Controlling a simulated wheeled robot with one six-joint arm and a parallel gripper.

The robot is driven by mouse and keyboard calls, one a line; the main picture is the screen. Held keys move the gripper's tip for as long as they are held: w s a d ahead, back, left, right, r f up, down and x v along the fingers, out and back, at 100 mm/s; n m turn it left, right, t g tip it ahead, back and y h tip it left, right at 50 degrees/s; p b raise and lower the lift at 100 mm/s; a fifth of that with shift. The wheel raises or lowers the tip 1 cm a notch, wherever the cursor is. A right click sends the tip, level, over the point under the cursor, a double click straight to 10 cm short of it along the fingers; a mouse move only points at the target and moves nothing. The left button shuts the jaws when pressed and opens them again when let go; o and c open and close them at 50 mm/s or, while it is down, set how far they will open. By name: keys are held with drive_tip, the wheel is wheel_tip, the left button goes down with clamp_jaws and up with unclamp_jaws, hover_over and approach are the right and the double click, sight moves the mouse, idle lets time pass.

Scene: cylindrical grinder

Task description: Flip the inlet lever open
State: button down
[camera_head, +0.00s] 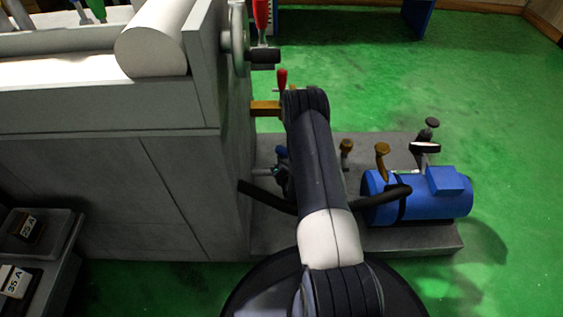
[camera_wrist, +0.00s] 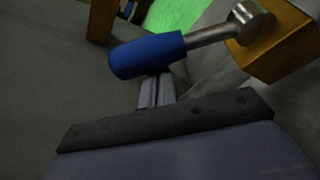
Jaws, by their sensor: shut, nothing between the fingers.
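In the wrist view a lever with a blue grip (camera_wrist: 147,55) and a bare metal shaft (camera_wrist: 209,35) runs from a round metal hub (camera_wrist: 250,22) on a brass-coloured block (camera_wrist: 283,45). My gripper (camera_wrist: 155,90) is shut and empty. Its fingertips reach the lower edge of the blue grip, near its middle; I cannot tell whether they touch. In the head view a small blue piece (camera_head: 281,152) shows beside my arm, low by the machine; it may be the same grip. My gripper is hidden there behind my arm.
The grey grinder body (camera_head: 130,190) stands at left, with a handwheel (camera_head: 238,40) and a red-handled lever (camera_head: 282,78) on its side. A blue motor (camera_head: 425,197) sits on the plinth (camera_head: 430,240) at right, with a black hose (camera_head: 265,197) nearby. Green floor lies open beyond.

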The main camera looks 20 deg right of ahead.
drive_tip(key=shift+d+r, duration=0.1)
drive_tip(key=d+r+m+t, duration=0.1)
drive_tip(key=m, duration=0.1)
drive_tip(key=s+d+r+m+t+b, duration=0.1)
drive_tip(key=d+m, duration=0.1)
drive_tip(key=s+d+r+m+y, duration=0.1)
drive_tip(key=r+m, duration=0.1)
drive_tip(key=shift+d+m+t+b, duration=0.35)
drive_tip(key=shift+m+t, duration=0.05)
drive_tip(key=shift+s+d+r, duration=0.15)
drive_tip(key=shift+d, duration=0.4)
idle(0.4)
